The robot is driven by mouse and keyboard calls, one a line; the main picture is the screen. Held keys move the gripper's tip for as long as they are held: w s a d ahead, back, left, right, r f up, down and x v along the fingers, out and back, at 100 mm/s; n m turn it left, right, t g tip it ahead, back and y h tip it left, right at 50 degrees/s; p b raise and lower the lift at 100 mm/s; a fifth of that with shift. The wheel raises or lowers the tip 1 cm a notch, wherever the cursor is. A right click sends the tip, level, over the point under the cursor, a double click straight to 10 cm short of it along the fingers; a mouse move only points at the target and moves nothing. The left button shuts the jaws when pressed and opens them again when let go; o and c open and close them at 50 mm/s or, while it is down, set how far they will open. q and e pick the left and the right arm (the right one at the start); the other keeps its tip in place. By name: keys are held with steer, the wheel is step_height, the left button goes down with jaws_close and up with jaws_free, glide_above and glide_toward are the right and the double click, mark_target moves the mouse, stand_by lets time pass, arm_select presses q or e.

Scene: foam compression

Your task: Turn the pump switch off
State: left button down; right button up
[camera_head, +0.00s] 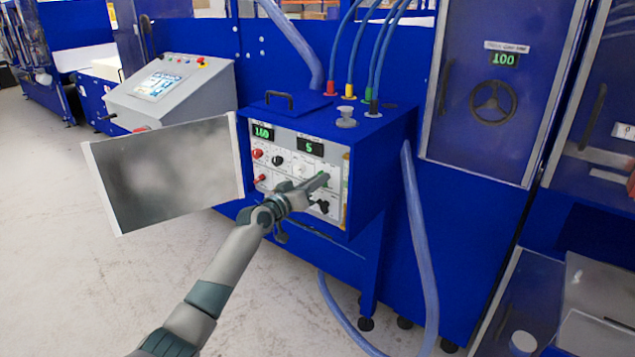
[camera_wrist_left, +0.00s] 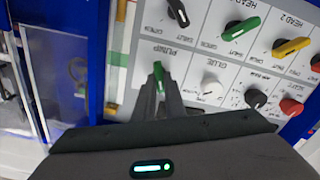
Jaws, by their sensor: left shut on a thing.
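The pump switch (camera_wrist_left: 158,70) is a small green knob beside the label PUMP on a white control panel (camera_wrist_left: 205,50). My left gripper (camera_wrist_left: 160,92) is shut on this knob, with one finger on each side of it. In the head view my left gripper (camera_head: 322,181) reaches the right part of the panel, and its fingers largely hide the knob. My right gripper is not in view.
Other knobs sit close by, including a white one (camera_wrist_left: 211,87), a black one (camera_wrist_left: 255,98) and a green one (camera_wrist_left: 242,29). An open metal door (camera_head: 165,175) stands left of the blue box (camera_head: 375,165). Hoses rise from its top.

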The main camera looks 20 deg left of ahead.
arm_select(q)
steer(key=shift+f+n, duration=0.1)
steer(key=shift+n, duration=0.7)
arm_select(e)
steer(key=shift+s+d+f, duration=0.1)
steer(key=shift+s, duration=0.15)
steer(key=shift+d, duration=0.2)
arm_select(q)
steer(key=c, duration=1.8)
jaws_free()
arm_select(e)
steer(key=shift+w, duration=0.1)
